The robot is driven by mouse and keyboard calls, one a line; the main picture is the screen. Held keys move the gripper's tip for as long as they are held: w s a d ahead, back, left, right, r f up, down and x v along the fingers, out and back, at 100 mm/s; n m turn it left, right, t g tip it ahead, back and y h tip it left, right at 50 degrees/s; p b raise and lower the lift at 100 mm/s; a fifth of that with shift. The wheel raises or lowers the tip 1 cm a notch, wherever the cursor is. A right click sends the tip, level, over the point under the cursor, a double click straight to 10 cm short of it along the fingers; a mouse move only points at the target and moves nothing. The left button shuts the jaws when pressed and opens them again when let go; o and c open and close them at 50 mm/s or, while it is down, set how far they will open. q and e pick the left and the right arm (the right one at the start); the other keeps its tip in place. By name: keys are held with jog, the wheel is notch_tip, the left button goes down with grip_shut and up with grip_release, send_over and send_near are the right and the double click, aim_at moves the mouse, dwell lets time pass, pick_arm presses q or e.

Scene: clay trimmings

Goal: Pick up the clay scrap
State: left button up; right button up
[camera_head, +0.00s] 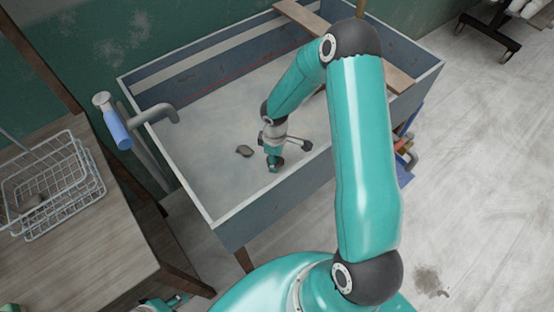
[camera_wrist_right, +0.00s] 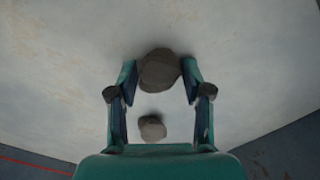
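The right wrist view shows two grey lumps: a larger one (camera_wrist_right: 159,70) at the fingertips and a smaller one (camera_wrist_right: 152,128) nearer the palm in the picture. My right gripper (camera_wrist_right: 159,72) is open, its fingers on either side of the larger lump; I cannot tell whether they touch it. My left gripper (camera_head: 168,302) is only partly visible at the bottom edge.
A wire basket (camera_head: 60,200) holding a dark lump stands on the wooden table (camera_head: 110,245) at left. The trough's walls surround my right gripper. A wooden board (camera_head: 300,15) spans the trough's far end. A grey pipe (camera_head: 158,111) curves over its left wall.

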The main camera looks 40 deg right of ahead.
jog(key=c, duration=0.6)
jog(key=shift+o, duration=0.2)
jog(key=shift+r, duration=0.15)
